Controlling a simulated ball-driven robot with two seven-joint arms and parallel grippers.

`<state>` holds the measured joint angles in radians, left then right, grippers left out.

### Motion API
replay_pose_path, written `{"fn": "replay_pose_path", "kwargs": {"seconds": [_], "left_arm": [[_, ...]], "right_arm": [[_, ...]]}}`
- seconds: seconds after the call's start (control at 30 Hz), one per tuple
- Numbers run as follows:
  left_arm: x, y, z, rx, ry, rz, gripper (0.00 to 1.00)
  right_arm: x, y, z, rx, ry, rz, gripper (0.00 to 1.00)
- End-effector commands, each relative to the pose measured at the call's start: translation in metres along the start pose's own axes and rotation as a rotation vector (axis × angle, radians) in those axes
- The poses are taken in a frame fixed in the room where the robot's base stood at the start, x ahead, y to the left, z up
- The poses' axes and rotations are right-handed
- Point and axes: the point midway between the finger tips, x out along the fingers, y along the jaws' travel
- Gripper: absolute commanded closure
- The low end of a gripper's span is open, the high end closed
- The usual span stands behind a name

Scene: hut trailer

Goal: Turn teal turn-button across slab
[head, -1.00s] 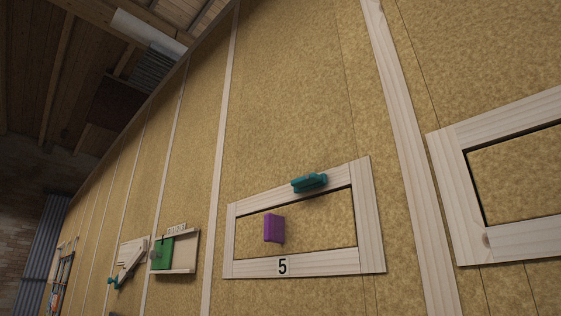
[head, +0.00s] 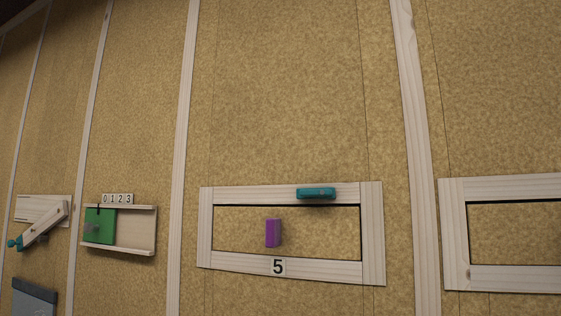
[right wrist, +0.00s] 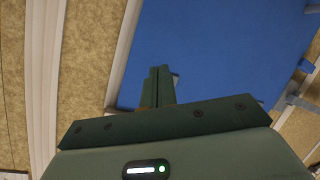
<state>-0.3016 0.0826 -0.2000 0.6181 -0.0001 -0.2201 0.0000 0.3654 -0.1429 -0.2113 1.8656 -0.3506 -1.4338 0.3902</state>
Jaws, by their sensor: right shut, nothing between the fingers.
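The teal turn-button (head: 316,193) sits on the top rail of a pale wooden frame (head: 372,230) in the head view. It lies lengthwise along the rail, roughly horizontal. The frame holds a slab (head: 325,238) of the same tan board as the wall, with a purple block-shaped handle (head: 272,233) on it. A label "5" (head: 278,266) is on the bottom rail. My right gripper (right wrist: 160,75) shows in the right wrist view with its fingers together and empty, in front of a blue surface. Neither gripper is in the head view; the left one is not seen.
Left of the frame is a green sliding panel (head: 99,226) in a wooden tray marked 0123. Further left is a wooden lever (head: 44,224) with a teal knob. Another wooden frame (head: 455,235) is at right. The right wrist view shows a large blue panel (right wrist: 215,45).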

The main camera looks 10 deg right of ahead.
Motion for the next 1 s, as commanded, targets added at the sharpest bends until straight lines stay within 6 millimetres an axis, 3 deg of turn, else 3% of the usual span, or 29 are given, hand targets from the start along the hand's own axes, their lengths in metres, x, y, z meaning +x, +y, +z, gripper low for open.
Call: {"fn": "replay_pose_path", "kwargs": {"seconds": [0.03, 0.17, 0.3, 0.4, 0.5, 0.6, 0.7, 0.8, 1.0], "left_arm": [[-0.01, 0.0, -0.001, 0.0, 0.0, 0.001, 0.55], [-0.011, 0.0, -0.002, 0.0, 0.001, 0.0, 0.55], [-0.013, 0.001, -0.003, 0.0, 0.002, 0.002, 0.55], [-0.015, 0.004, -0.004, -0.002, 0.004, 0.006, 0.55], [-0.017, 0.006, -0.006, -0.003, 0.006, 0.008, 0.55], [-0.018, 0.005, -0.006, -0.002, 0.007, 0.008, 0.55], [-0.018, 0.003, -0.006, -0.001, 0.006, 0.005, 0.55], [-0.019, 0.001, -0.005, 0.0, 0.006, 0.002, 0.55], [-0.018, 0.0, -0.005, -0.001, 0.006, 0.001, 0.55]], "right_arm": [[-0.012, 0.022, -0.042, 0.048, 0.041, 0.037, 1.0], [-0.033, 0.049, -0.131, 0.166, 0.15, 0.11, 1.0], [-0.077, 0.083, -0.235, 0.3, 0.299, 0.179, 1.0], [-0.119, 0.11, -0.299, 0.387, 0.405, 0.223, 1.0], [-0.162, 0.132, -0.347, 0.456, 0.497, 0.258, 1.0], [-0.196, 0.149, -0.378, 0.507, 0.565, 0.283, 1.0], [-0.218, 0.159, -0.396, 0.537, 0.608, 0.299, 1.0], [-0.229, 0.164, -0.403, 0.552, 0.628, 0.306, 1.0], [-0.231, 0.164, -0.404, 0.554, 0.632, 0.308, 1.0]]}}
